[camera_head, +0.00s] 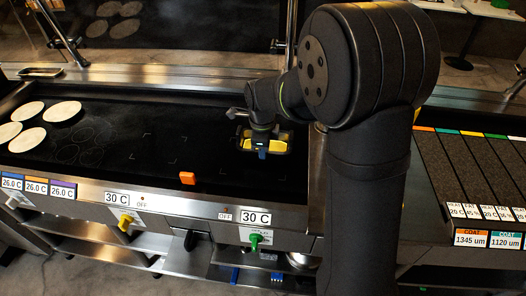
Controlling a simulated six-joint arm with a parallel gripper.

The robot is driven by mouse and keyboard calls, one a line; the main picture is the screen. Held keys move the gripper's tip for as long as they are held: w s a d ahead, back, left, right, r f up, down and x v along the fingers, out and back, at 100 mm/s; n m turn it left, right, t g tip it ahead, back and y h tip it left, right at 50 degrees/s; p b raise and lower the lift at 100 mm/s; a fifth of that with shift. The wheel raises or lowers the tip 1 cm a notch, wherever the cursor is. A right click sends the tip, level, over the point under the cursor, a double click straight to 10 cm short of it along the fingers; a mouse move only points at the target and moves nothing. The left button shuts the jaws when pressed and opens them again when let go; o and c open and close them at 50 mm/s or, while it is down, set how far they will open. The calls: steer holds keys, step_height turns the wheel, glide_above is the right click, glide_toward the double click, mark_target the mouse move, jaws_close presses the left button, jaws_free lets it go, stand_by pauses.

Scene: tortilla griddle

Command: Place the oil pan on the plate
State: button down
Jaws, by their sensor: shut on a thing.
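My gripper (262,152) is over the right part of the dark griddle plate (150,135). It is shut on a small dark rectangular pan with yellow in it, which I take to be the oil pan (282,142). A small blue part shows at the pan's near side. My wrist covers the middle of the pan, and the fingertips are hard to make out. I cannot tell whether the pan touches the plate or hangs just above it.
Several pale tortillas (28,111) lie at the plate's left end. A shallow metal tray (40,72) sits on the back ledge. Striped dark panels (470,165) are on the right. The plate's middle is clear.

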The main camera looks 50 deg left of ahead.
steer(key=shift+f, duration=0.65)
steer(key=shift+f, duration=0.1)
steer(key=c, duration=1.4)
jaws_free()
step_height(320, 180, up, 12)
steer(key=shift+s+d, duration=0.4)
